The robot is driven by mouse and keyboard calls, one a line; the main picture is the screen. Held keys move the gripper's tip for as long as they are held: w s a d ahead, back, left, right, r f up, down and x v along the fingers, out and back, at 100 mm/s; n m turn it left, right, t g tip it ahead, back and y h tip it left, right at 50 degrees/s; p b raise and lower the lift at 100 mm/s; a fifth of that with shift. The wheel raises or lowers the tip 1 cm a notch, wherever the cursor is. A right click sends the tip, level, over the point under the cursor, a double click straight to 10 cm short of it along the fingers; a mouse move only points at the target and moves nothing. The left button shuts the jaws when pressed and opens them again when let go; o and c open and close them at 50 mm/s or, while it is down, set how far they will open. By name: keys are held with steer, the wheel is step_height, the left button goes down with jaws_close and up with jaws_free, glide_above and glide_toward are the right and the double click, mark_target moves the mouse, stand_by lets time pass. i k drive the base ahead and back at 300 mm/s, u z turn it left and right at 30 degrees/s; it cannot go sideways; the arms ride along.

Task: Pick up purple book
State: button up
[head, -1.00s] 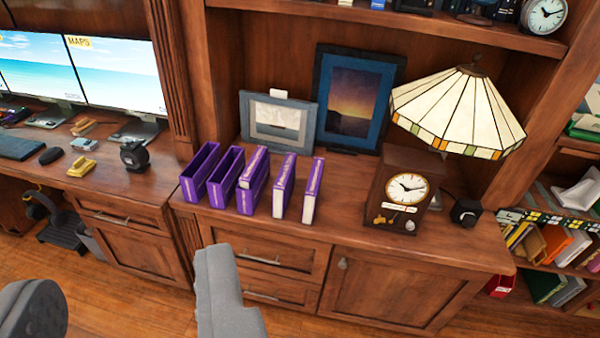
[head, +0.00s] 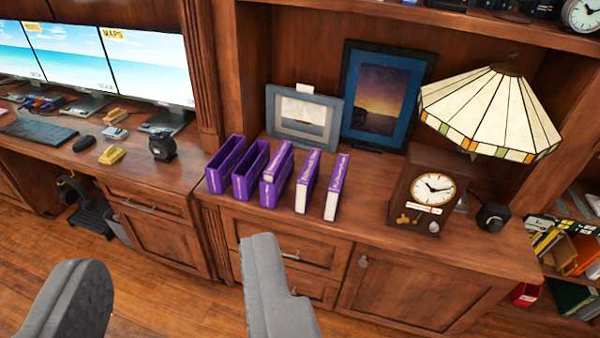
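Several purple books and sleeves stand in a row on the wooden cabinet top. At the left are two hollow purple sleeves (head: 225,165) (head: 250,170). Right of them is a purple sleeve with a book (head: 277,174) partly raised out of it. Two upright purple books with white page edges, one at the middle (head: 308,181) and one at the right end (head: 337,187), stand beside it. My gripper (head: 175,265) is at the lower left, its two grey fingers wide apart with nothing between them. It is in front of the cabinet, apart from the books.
A wooden clock (head: 432,190), a glass-shaded lamp (head: 490,112) and a small black device (head: 493,216) stand right of the books. Two framed pictures (head: 385,95) (head: 303,117) lean behind. A desk with monitors (head: 148,62) is at the left. Cabinet top between books and clock is clear.

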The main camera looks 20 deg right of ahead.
mark_target(275, 166)
steer(key=u, duration=0.1)
steer(key=i, duration=1.5)
steer(key=z, duration=0.5)
